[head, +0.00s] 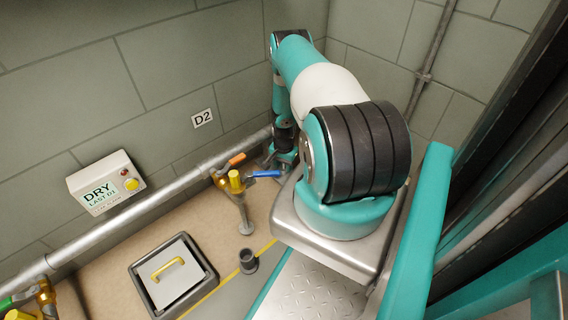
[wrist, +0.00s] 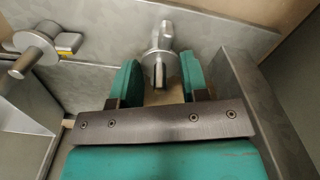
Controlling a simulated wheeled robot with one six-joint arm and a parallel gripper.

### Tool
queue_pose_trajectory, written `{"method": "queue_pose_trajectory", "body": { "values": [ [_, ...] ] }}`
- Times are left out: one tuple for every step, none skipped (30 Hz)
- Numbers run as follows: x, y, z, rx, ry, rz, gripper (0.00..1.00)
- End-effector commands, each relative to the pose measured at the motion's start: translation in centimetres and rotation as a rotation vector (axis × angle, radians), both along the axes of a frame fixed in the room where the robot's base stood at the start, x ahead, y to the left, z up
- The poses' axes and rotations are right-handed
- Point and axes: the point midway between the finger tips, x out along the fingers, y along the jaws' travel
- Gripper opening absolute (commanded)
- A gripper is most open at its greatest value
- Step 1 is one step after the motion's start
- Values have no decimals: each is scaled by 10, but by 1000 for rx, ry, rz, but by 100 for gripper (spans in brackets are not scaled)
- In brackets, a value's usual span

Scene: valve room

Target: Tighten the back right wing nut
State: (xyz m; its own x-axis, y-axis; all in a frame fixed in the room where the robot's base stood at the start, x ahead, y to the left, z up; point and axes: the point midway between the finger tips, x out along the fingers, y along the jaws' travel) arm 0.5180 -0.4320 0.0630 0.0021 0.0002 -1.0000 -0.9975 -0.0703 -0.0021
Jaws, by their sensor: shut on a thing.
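In the wrist view, my gripper (wrist: 160,78) has a teal finger on each side of a grey metal wing nut (wrist: 161,62) and is shut on it. A narrow wing points up between the fingertips, and the far part of the nut lies against a grey metal plate. The lower part is hidden by my gripper. I cannot tell from these views which corner this nut is at. In the head view, my gripper (head: 285,157) is small and low by the wall, beyond the pipe valves, and its fingertips cannot be made out.
A grey round fitting with a stem (wrist: 36,55) and a yellow-ended piece (wrist: 68,43) stand left of my gripper. A grey wall (wrist: 262,95) rises close on its right. The head view shows a pipe (head: 130,208), a blue valve handle (head: 264,174) and a floor hatch (head: 150,288).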

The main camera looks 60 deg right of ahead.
Motion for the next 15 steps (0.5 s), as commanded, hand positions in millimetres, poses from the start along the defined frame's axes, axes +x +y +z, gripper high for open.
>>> {"method": "queue_pose_trajectory", "body": {
  "values": [
    [-2, -1, -1, -1, 4, -4, 18],
    [-2, -1, -1, -1, 4, -4, 18],
    [-2, -1, -1, -1, 4, -4, 18],
    [-2, -1, -1, -1, 4, -4, 18],
    [-2, -1, -1, -1, 4, -4, 18],
    [-2, -1, -1, -1, 4, -4, 50],
    [-2, -1, -1, -1, 4, -4, 57],
    [-2, -1, -1, -1, 4, -3, 64],
    [-1, 0, -1, -1, 4, -3, 66],
    [-1, 0, -1, -1, 3, -2, 66],
    [-1, 0, -1, -1, 3, -2, 66],
    [-1, 0, 0, -1, 3, -1, 66],
    [-1, 0, 0, -1, 2, -1, 66],
    [-1, 0, 0, -1, 2, -1, 66],
    [-1, 0, 0, -1, 2, 0, 66]
  ]
}}
